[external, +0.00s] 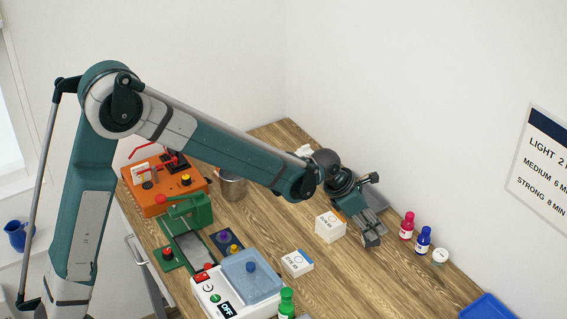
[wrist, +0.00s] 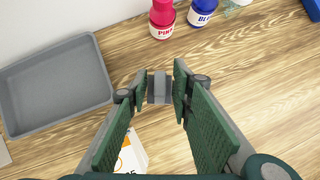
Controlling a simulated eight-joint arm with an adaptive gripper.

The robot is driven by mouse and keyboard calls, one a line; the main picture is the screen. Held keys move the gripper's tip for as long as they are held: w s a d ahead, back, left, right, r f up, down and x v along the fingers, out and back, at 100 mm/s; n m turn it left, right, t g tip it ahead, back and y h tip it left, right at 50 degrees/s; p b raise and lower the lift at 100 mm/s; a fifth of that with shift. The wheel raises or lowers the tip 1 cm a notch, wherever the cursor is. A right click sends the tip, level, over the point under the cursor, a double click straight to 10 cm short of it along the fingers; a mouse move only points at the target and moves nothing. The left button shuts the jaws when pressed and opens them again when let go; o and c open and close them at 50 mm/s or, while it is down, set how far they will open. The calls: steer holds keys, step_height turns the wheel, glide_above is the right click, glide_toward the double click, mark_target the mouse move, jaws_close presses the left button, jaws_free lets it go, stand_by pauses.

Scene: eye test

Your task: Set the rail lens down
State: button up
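My gripper (external: 372,238) is over the right part of the wooden table, low and pointing down. In the wrist view my gripper (wrist: 160,90) has its two green-padded fingers close together at the tips. A small grey block (wrist: 160,88), lighter along its middle, sits between the fingertips and seems to touch both. It is the only thing there that could be the rail lens; no round glass shows. In the external view the fingers hide it. Its height above the table is hard to tell.
A grey tray (wrist: 55,85) lies left of the fingers, with pink (wrist: 162,18) and blue (wrist: 202,10) bottles beyond. A white box (external: 330,227) stands beside my gripper. A white jar (external: 440,257) and blue tray (external: 488,307) are at right. Bare wood lies right of the fingers.

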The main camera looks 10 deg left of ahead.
steer(key=shift+r, duration=0.15)
steer(key=shift+p+v, duration=0.3)
steer(key=shift+v, duration=0.85)
steer(key=p+v, duration=0.1)
steer(key=v, duration=0.8)
steer(key=shift+a+r, duration=0.2)
steer(key=shift+r, duration=0.1)
